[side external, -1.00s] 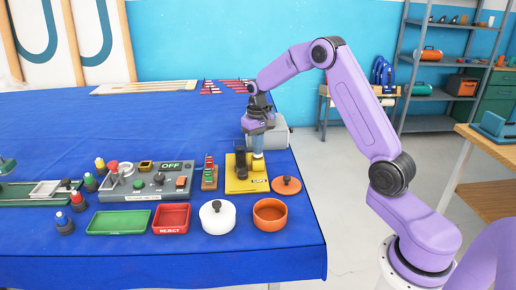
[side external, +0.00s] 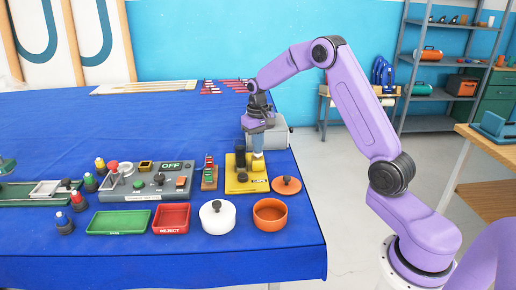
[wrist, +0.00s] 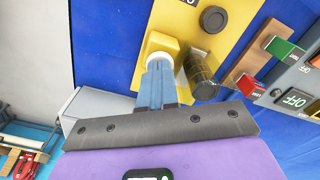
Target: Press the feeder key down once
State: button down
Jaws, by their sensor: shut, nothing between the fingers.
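The feeder is a yellow plate (side external: 238,185) near the right end of the blue table. It carries a dark upright block (side external: 240,156), a low black round knob (side external: 243,177) and a yellow part (side external: 257,168) with a whitish top. In the wrist view I see the plate (wrist: 235,35), the knob (wrist: 213,19), the yellow part (wrist: 158,44) and the dark block (wrist: 203,72). I cannot tell which part is the key. My gripper (side external: 257,153) points down, shut and empty, over the yellow part. In the wrist view its blue fingers (wrist: 158,62) overlap the whitish top; contact is unclear.
A grey box (side external: 279,138) stands behind the feeder.

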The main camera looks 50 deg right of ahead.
notch_tip(320, 180, up, 8)
dwell(1.6)
jog(key=shift+r, duration=0.1)
jog(key=shift+a, duration=0.1)
dwell(0.4)
jog(key=s+a+r+n, duration=0.2)
jog(key=s+a+n, duration=0.6)
jog(key=s+a, duration=0.9)
jog(key=s+f+n, duration=0.1)
jog(key=s+n, duration=0.2)
jog(key=s, duration=0.7)
jog(key=s+a+f+n, duration=0.1)
jog(key=s+n, duration=0.3)
jog(key=s, duration=0.7)
jog(key=shift+f+n, duration=0.3)
jog(key=shift+f, duration=0.5)
